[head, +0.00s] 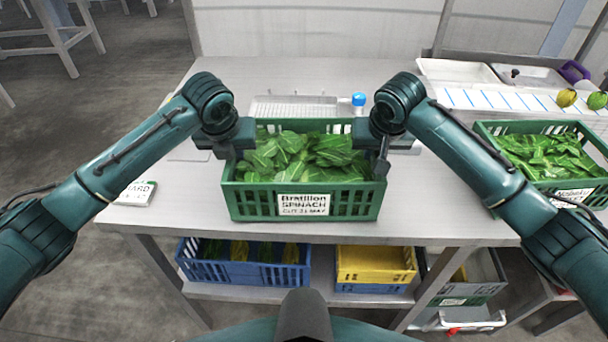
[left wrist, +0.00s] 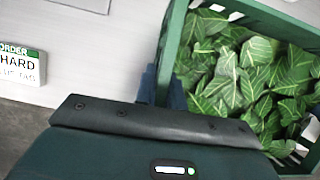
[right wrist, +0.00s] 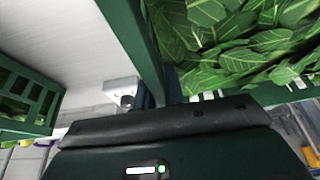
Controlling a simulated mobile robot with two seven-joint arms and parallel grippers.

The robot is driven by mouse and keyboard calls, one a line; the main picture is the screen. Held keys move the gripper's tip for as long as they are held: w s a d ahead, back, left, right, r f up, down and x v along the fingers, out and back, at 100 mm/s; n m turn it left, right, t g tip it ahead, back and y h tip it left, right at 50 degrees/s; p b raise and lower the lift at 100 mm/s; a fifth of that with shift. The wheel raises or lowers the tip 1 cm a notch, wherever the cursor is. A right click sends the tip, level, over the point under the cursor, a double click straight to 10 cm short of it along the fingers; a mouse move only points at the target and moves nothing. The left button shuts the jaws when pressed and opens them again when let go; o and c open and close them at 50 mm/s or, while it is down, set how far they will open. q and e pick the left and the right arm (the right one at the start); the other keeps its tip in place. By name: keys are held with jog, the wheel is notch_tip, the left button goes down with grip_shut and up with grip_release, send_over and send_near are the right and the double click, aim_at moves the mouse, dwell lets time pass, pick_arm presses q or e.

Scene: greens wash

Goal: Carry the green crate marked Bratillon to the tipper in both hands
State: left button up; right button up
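The green crate (head: 241,203) marked Bratillon Spinach is on or just above the white table, level, near its front edge. It is full of leafy greens (head: 300,158). My left gripper (head: 236,158) is at the crate's left end wall, with a finger on each side of the wall in the left wrist view (left wrist: 163,92). My right gripper (head: 380,160) is at the right end wall in the same way, as the right wrist view (right wrist: 160,92) shows. Both look shut on the rim. The fingertips are partly hidden. No tipper can be made out for certain.
Another green crate of greens (head: 483,130) stands at the right. A white order card (head: 137,193) lies at the table's left. A perforated tray with a blue knob (head: 358,99) is behind the crate. Blue (head: 190,262) and yellow (head: 375,262) crates sit on the shelf below.

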pick_arm(q)
grip_shut()
pick_arm(e)
grip_shut()
pick_arm(q)
jog(key=shift+r, duration=0.1)
pick_arm(e)
jog(key=shift+r, duration=0.1)
